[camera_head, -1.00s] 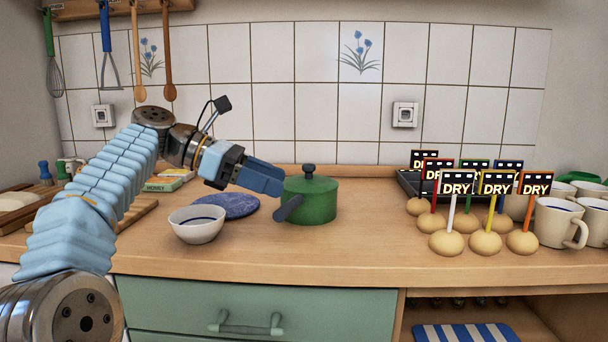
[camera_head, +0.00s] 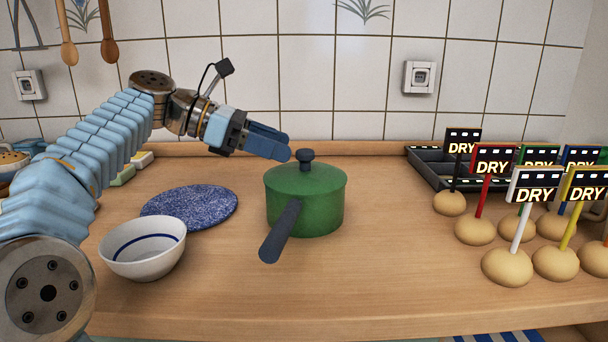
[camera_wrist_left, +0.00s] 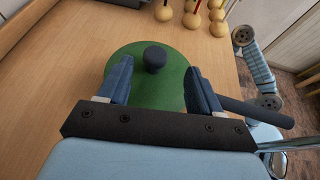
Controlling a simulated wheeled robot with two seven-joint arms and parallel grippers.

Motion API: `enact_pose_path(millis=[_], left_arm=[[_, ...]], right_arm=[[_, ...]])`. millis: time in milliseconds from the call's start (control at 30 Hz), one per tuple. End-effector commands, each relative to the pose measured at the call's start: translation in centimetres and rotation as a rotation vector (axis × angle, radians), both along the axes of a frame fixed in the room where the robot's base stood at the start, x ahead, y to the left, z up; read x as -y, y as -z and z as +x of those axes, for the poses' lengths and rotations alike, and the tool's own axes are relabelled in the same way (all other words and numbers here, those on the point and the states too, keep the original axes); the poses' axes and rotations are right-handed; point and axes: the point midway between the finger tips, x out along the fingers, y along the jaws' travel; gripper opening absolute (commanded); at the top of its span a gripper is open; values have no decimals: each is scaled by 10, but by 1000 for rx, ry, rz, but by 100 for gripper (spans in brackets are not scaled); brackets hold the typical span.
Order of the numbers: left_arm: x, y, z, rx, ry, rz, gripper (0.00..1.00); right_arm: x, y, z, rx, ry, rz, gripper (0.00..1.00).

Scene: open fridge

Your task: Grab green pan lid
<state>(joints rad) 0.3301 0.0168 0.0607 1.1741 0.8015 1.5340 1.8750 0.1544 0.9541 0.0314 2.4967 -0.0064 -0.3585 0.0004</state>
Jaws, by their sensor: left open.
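A green pan (camera_head: 305,215) with a dark handle stands on the wooden counter, its handle pointing toward the front left. The green pan lid (camera_head: 325,177) sits on it, with a dark knob (camera_head: 305,156) in the middle. My left gripper (camera_head: 288,153) is open just left of the knob at about its height. In the left wrist view, the open fingers of the gripper (camera_wrist_left: 155,85) lie over the lid (camera_wrist_left: 150,98), and the knob (camera_wrist_left: 155,58) shows beyond them, roughly centred between them. Nothing is between the fingers. My right gripper is not in view.
A white bowl (camera_head: 144,262) and a blue speckled round mat (camera_head: 190,206) lie left of the pan. The counter in front of the pan is clear.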

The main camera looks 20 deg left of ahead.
Motion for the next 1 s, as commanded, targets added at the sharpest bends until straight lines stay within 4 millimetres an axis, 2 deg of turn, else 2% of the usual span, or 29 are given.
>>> enact_pose_path(millis=[100,333,533,833,867,1000], left_arm=[[15,9,9,-1,2,0,65],[31,17,21,-3,1,0,65],[54,29,39,-1,1,-1,65],[60,33,44,-2,-2,0,65],[60,33,44,-2,-2,0,63],[60,32,44,-1,-1,1,42]], right_arm=[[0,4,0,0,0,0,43],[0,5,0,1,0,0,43],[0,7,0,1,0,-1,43],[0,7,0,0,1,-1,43],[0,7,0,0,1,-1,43],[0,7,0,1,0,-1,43]])
